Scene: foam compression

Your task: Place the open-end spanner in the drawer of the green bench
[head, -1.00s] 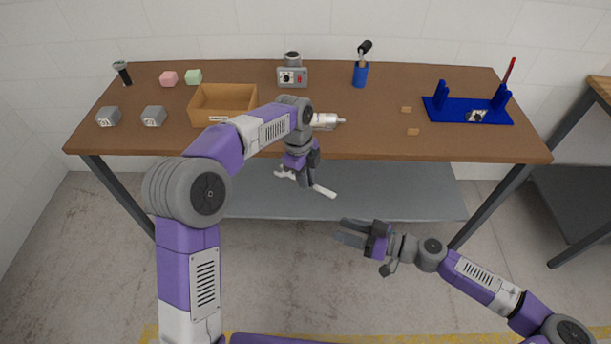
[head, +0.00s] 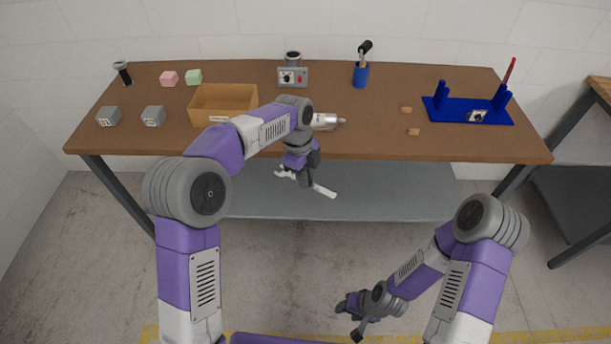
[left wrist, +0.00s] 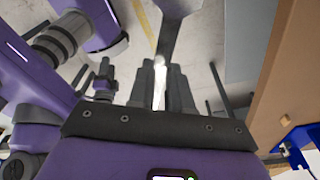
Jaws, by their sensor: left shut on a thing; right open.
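The open-end spanner (head: 325,191) is pale silver. My left gripper (head: 310,180) is shut on it and holds it in the air in front of the brown bench's front edge, below the height of its top. In the left wrist view the spanner (left wrist: 160,82) shows as a bright bar between the two fingers. My right gripper (head: 352,304) is open and empty, low over the floor at the bottom of the head view. No green bench and no drawer can be made out in these frames.
The brown bench (head: 380,140) carries an open wooden box (head: 224,122), a grey control box (head: 292,77), a blue cup (head: 360,76) and a blue rack (head: 440,115). A grey lower shelf (head: 400,190) lies beneath. Another table (head: 603,88) stands at the right edge. The floor between is clear.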

